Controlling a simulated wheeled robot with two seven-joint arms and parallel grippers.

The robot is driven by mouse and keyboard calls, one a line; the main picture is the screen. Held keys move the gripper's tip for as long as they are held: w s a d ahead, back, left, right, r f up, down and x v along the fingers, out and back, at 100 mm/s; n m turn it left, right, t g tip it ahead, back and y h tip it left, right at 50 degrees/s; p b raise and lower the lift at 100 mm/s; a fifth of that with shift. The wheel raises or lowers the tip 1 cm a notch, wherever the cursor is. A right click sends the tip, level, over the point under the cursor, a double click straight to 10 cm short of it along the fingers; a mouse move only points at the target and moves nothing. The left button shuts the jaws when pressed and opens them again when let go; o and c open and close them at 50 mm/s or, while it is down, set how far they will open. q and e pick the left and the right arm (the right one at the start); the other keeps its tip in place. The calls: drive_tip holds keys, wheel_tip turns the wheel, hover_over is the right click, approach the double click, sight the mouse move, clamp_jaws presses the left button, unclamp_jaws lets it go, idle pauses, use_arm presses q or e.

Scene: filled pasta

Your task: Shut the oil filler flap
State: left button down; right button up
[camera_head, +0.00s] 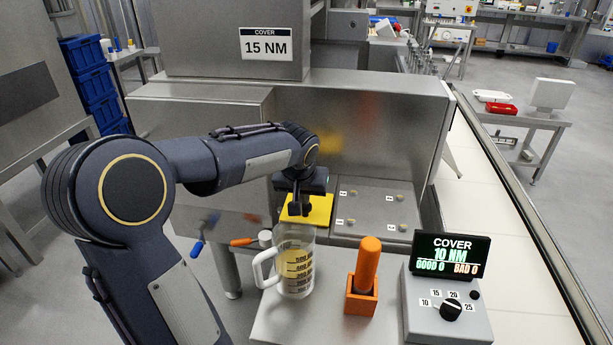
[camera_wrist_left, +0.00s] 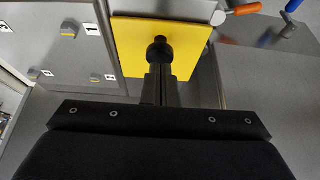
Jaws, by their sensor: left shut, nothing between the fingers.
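The yellow flap (camera_head: 321,210) is on the front of the steel machine, just behind the measuring jug. In the left wrist view the flap (camera_wrist_left: 130,50) is a flat yellow square in front of the fingers. My left gripper (camera_head: 299,209) is shut and empty, with its fingertips over the flap. In the left wrist view the shut fingers (camera_wrist_left: 159,60) end at a dark round shape over the flap; I cannot tell whether they touch it. The filler opening is not visible, and the flap's exact angle is unclear. My right gripper is not in view.
A measuring jug (camera_head: 296,270) with yellow oil stands below the gripper. An orange-handled tool (camera_head: 367,262) stands in an orange holder. A control box (camera_head: 430,310) with a dial and display is at right. Orange (camera_head: 243,242) and blue (camera_head: 197,249) handles are left of the jug.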

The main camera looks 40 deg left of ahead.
use_arm(q)
drive_tip(key=shift+r, duration=0.1)
drive_tip(key=shift+r+p, duration=0.3)
drive_tip(key=shift+p, duration=0.05)
wheel_tip(320, 180, up, 3)
drive_tip(key=p, duration=0.2)
drive_tip(key=shift+a+r+p, duration=0.1)
drive_tip(key=shift+r+p, duration=0.05)
drive_tip(key=shift+p, duration=0.25)
drive_tip(key=s+d+r, duration=0.3)
drive_tip(key=s+r, duration=0.3)
drive_tip(key=r, duration=0.1)
drive_tip(key=shift+d+b, duration=0.3)
drive_tip(key=shift+s, duration=0.1)
